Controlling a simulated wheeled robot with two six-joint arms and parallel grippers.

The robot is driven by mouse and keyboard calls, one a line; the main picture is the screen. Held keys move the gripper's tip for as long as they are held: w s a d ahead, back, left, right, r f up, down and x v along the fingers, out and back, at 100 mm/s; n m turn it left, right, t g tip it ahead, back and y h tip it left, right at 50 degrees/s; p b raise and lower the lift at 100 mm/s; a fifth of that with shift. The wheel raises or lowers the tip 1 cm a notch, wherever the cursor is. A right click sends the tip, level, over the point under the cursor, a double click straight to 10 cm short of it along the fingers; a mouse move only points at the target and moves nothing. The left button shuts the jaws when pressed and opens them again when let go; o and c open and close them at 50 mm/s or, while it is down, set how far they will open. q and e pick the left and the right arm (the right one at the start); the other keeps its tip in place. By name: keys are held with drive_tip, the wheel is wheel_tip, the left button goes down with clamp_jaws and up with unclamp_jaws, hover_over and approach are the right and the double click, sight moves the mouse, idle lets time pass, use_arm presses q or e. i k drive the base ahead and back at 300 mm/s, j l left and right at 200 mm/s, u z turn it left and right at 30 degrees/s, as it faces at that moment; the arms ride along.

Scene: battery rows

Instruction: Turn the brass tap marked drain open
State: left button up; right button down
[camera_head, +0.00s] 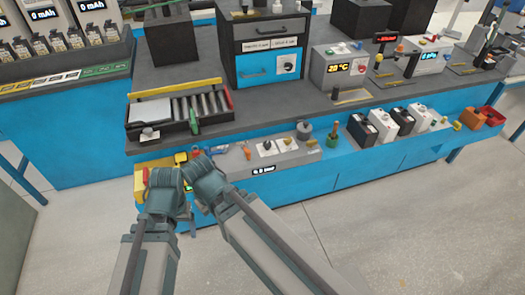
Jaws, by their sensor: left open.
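I cannot make out a drain label, so I cannot tell which fitting is the brass tap. A small brass-coloured fitting (457,126) stands toward the right of the lower blue shelf. My left gripper (181,163) is at the left end of that shelf, by a yellow unit (143,184); its fingers are largely hidden behind the wrist, and it is open. My right arm reaches up beside it, its wrist (206,178) close to the left one. The right fingers are hidden.
A grey unit with a small display (285,157) and several black and white canisters (383,125) line the lower shelf. A tray of cylinders (138,129) and a blue-fronted cabinet (262,68) stand on the dark bench above. The floor in front is clear.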

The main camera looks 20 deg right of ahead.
sight(310, 143)
drive_tip(key=l+z, duration=0.1)
drive_tip(key=z, duration=0.7)
drive_tip(key=i+l+z, duration=0.1)
drive_tip(key=z, duration=0.25)
